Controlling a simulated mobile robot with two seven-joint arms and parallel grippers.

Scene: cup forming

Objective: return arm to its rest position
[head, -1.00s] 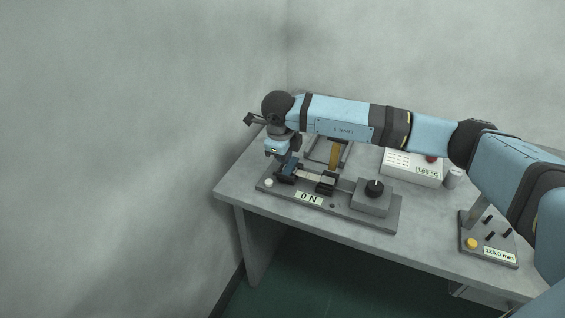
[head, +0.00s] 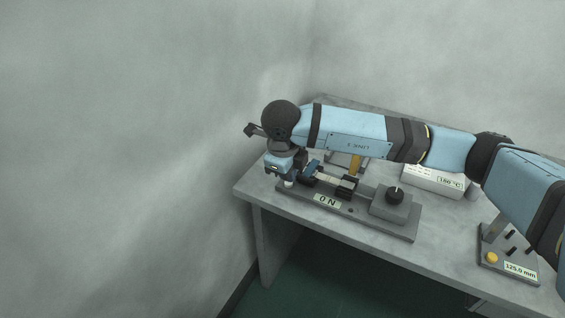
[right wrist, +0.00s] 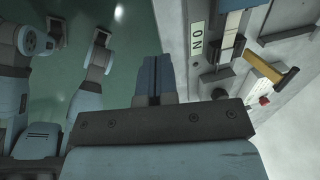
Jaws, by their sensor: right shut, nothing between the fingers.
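My right arm (head: 355,133) reaches across the table from the right side of the head view. Its gripper (head: 279,163) hangs above the table's left end, near the left end of the fixture with the "0 N" display (head: 327,201). In the right wrist view its two blue fingers (right wrist: 154,77) are pressed together with nothing between them. My left gripper does not show.
The grey table (head: 370,245) carries the fixture with a black knob (head: 395,195), a white box with a °C display (head: 433,180) and a "125.0 mm" device (head: 508,262). A wall stands left of the table; the floor in front looks clear.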

